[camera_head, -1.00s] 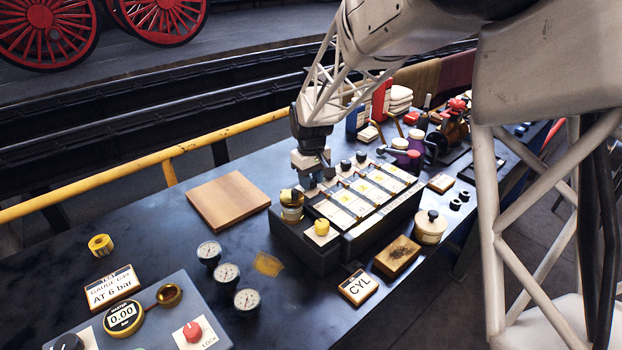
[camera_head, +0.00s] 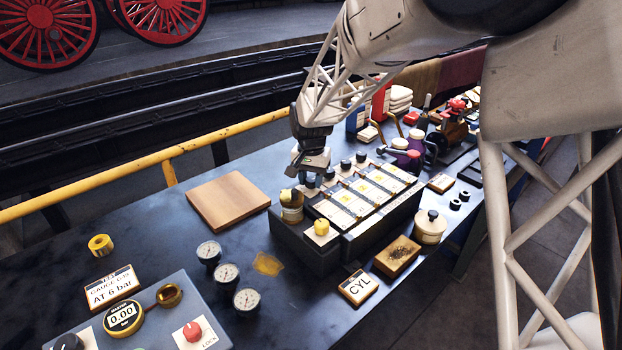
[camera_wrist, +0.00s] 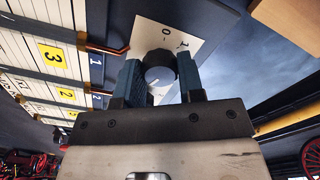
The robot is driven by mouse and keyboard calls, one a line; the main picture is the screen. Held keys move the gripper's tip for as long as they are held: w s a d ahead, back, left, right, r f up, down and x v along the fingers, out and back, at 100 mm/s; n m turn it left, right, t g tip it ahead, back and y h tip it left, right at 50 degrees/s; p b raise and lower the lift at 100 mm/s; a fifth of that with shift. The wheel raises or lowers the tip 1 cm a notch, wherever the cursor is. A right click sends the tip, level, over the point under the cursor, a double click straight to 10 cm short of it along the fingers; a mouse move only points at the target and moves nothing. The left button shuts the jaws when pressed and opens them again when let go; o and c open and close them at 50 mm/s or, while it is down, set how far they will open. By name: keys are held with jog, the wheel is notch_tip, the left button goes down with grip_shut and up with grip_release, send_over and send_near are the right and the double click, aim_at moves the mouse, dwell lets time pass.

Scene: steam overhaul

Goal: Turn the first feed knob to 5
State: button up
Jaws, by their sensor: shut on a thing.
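The first feed knob (camera_wrist: 160,68), dark and fluted with a grey cap, stands on a white dial plate (camera_wrist: 146,34) in the wrist view. A "0" and another mark show on the plate; the pointer's exact reading is hard to tell. My gripper (camera_wrist: 159,74) is shut on the knob, one blue finger on each side. In the head view my gripper (camera_head: 308,180) is at the near left end of the knob row on the dark lubricator box (camera_head: 350,242), and the held knob is mostly hidden there.
More black knobs (camera_head: 345,164) stand in a row just right of my gripper. A wooden board (camera_head: 228,200) lies to the left. A yellow rail (camera_head: 130,166) runs behind.

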aim_at(311, 179)
jog(key=m, duration=0.5)
jog(key=shift+r, duration=0.1)
dwell(0.3)
jog(key=o, duration=0.9)
jog(key=shift+r, duration=3.85)
